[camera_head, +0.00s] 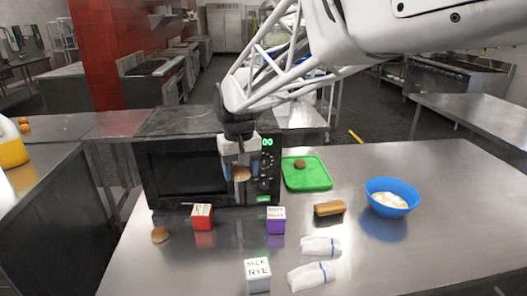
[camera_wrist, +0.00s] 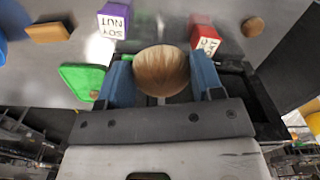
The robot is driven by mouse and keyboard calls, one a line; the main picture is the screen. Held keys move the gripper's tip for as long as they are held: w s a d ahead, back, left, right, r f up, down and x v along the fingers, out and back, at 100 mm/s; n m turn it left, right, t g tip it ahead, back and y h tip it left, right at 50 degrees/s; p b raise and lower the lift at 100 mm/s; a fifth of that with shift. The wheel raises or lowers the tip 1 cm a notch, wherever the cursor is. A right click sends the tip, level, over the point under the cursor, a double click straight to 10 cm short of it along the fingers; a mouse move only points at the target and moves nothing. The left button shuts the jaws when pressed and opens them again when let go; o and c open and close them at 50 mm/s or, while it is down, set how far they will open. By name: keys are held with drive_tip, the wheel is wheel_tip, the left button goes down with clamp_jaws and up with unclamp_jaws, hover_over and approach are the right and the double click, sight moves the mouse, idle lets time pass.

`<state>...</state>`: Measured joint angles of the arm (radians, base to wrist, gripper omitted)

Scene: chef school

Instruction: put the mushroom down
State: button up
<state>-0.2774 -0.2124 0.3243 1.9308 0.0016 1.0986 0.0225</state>
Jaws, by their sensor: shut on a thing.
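My gripper (camera_head: 240,171) is shut on the mushroom (camera_head: 241,174), a round brown thing with a streaked top. It hangs in front of the microwave's right half, above the table. In the wrist view the mushroom (camera_wrist: 162,70) sits between the two blue fingers of my gripper (camera_wrist: 163,78). Its underside is hidden in the wrist view.
The black microwave (camera_head: 185,170) stands behind. A green board (camera_head: 312,180) holds a small brown thing (camera_head: 299,164). Red (camera_head: 202,218), purple (camera_head: 276,221) and white (camera_head: 258,277) boxes, a brown block (camera_head: 329,208), a bun (camera_head: 160,235), white cloths (camera_head: 320,246) and a blue bowl (camera_head: 412,191) surround clear patches.

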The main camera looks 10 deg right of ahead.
drive_tip(key=w+d+f+m, duration=0.1)
drive_tip(key=w+d+m, duration=0.2)
drive_tip(key=w+d, duration=0.45)
drive_tip(key=w+d+m, duration=0.3)
drive_tip(key=w+d, duration=0.2)
drive_tip(key=d, duration=0.6)
drive_tip(key=w+d+f+m, duration=0.1)
drive_tip(key=w+d+m, duration=0.2)
drive_tip(key=w+d, duration=0.45)
drive_tip(key=f, duration=0.6)
drive_tip(key=s+f, duration=0.1)
drive_tip(key=f, duration=0.4)
drive_tip(key=s+d+f, duration=0.1)
drive_tip(key=f, duration=0.5)
drive_tip(key=shift+d+f, duration=0.1)
drive_tip(key=shift+f, duration=0.2)
drive_tip(key=shift+w, duration=0.1)
hover_over(309, 178)
drive_tip(key=shift+f, duration=0.65)
